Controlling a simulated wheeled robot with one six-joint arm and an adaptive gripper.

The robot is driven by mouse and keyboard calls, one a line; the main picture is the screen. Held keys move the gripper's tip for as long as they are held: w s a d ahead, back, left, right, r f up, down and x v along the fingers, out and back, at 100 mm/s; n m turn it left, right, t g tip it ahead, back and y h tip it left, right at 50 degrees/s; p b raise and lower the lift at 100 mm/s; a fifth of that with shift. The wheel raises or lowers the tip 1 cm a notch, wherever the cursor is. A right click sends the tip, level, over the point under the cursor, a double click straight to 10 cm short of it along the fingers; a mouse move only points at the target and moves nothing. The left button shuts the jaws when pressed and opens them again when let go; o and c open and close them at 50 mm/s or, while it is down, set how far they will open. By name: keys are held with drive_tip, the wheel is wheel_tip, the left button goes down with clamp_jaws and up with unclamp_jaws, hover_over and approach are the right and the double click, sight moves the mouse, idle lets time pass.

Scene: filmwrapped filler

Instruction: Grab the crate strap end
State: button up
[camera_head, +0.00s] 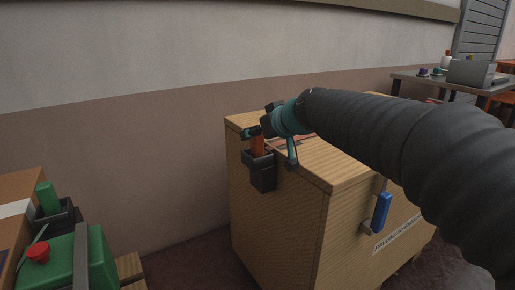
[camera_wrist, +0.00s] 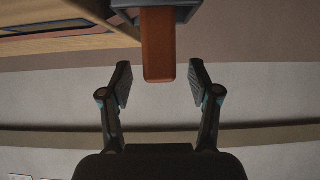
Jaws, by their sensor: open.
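The strap end (camera_head: 258,145) is a flat orange-brown piece standing up out of a dark holder (camera_head: 262,175) on the left face of the wooden crate (camera_head: 275,220). My gripper (camera_head: 271,145) is open above the holder at the crate's top edge, with a finger to either side of the strap end. In the wrist view the strap end (camera_wrist: 158,45) hangs from the dark holder (camera_wrist: 178,12) at the top of the picture. Its tip lies between the two spread fingertips of my gripper (camera_wrist: 160,80), with a visible gap on both sides.
A blue handle (camera_head: 381,212) sticks out from the crate's right face. A green box with a red button (camera_head: 38,252) stands at the lower left. A wall (camera_head: 150,150) runs behind the crate. A table with a laptop (camera_head: 470,72) is at the far right.

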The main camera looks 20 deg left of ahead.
drive_tip(key=shift+w+a+f, duration=0.2)
drive_tip(key=shift+w+a, duration=0.05)
drive_tip(key=shift+a, duration=0.05)
clamp_jaws()
drive_tip(key=shift+r, duration=0.15)
